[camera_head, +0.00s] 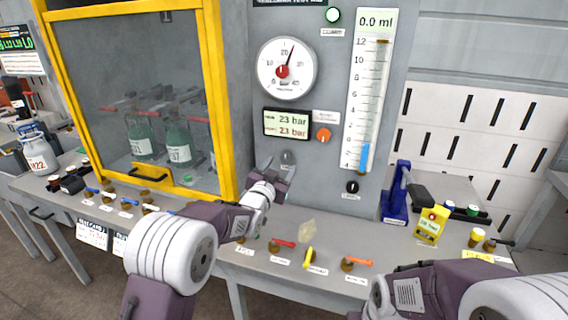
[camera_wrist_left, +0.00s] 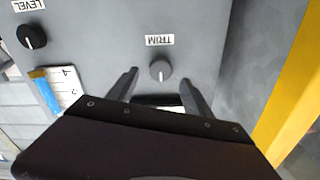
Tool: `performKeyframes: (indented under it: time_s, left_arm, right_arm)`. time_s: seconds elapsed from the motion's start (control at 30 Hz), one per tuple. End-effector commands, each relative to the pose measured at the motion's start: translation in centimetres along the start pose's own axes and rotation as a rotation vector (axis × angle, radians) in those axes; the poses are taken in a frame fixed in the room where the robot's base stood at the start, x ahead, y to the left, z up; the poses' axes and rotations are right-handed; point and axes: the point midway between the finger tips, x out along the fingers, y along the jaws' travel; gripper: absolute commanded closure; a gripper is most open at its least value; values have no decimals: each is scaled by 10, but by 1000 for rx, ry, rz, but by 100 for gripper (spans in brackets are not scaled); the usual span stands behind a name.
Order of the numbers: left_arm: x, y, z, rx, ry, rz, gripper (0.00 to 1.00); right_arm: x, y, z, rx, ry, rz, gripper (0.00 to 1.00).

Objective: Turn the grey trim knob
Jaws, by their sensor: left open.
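The grey trim knob (camera_wrist_left: 160,70) is on the grey panel under a white TRIM label (camera_wrist_left: 160,40) in the left wrist view. In the head view the knob (camera_head: 287,157) shows just beyond my left gripper (camera_head: 279,170). My left gripper (camera_wrist_left: 160,88) is open, its two fingers pointing at the panel on either side of the knob's position. Whether the fingertips reach the knob's depth I cannot tell. The knob's white mark points roughly along the picture's vertical. My right arm comes in at the lower right of the head view; its gripper is not visible.
A black level knob (camera_head: 352,187) sits right of the trim knob. An orange knob (camera_head: 323,135), a pressure display (camera_head: 287,124) and a dial gauge (camera_head: 287,69) are above. A yellow-framed cabinet (camera_head: 222,100) stands left. Several small valves line the bench front.

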Motion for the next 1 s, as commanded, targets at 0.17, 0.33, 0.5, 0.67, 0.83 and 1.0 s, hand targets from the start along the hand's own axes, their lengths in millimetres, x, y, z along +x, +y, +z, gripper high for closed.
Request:
performKeyframes:
  time_s: [0.17,0.33,0.5,0.67,0.83,1.0]
  left_arm:
    - [28,0,0,-1,0,0,41]
    - [39,0,0,-1,-1,0,41]
    - [40,0,0,0,-1,0,41]
    - [39,0,0,0,-1,0,64]
    - [39,0,0,0,-1,0,100]
    - [39,0,0,-11,-1,0,100]
  right_arm:
    - [-1,0,0,0,0,0,11]
    - [-2,0,0,0,0,0,11]
    - [-1,0,0,0,0,0,11]
    - [-1,0,0,0,0,0,11]
    - [-1,0,0,0,0,0,11]
    - [-1,0,0,0,0,0,11]
